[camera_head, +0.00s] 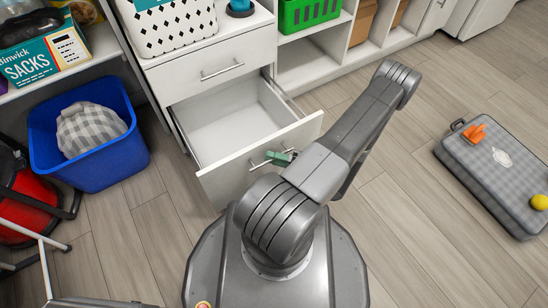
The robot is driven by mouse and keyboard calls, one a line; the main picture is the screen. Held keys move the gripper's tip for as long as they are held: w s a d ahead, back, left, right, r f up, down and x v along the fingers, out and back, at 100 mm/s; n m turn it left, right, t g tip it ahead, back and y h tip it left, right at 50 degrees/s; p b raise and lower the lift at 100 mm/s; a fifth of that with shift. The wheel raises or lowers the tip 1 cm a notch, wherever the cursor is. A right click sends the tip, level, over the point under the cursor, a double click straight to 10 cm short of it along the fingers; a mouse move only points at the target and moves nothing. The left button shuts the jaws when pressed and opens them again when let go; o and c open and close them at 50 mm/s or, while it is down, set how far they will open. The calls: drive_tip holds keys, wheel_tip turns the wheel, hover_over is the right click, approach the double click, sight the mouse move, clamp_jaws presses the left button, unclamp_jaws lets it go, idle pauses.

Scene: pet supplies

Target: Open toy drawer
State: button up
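The drawer (222,127) is pulled well out of the white cabinet, below a shut upper drawer (205,76). Its inside looks empty. Its front panel (225,180) faces me and carries a metal bar handle. My gripper (281,158) is at this handle, with green fingers around or against the bar near its right part. My arm hides part of the front panel's right side. The fingers are too small here to show whether they are closed on the bar.
A blue bin (85,165) with a checked cloth stands left of the drawer. A red and black item (25,205) is at the far left. A grey pet bed (490,165) with an orange toy (474,132) and a yellow ball (539,202) lies right. Wooden floor between is clear.

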drive_tip(key=p+v, duration=0.2)
drive_tip(key=v, duration=1.1)
drive_tip(key=shift+d, duration=0.35)
drive_tip(key=shift+s, duration=0.15)
drive_tip(key=b+x, duration=0.2)
drive_tip(key=x, duration=1.2)
drive_tip(key=shift+d, duration=0.1)
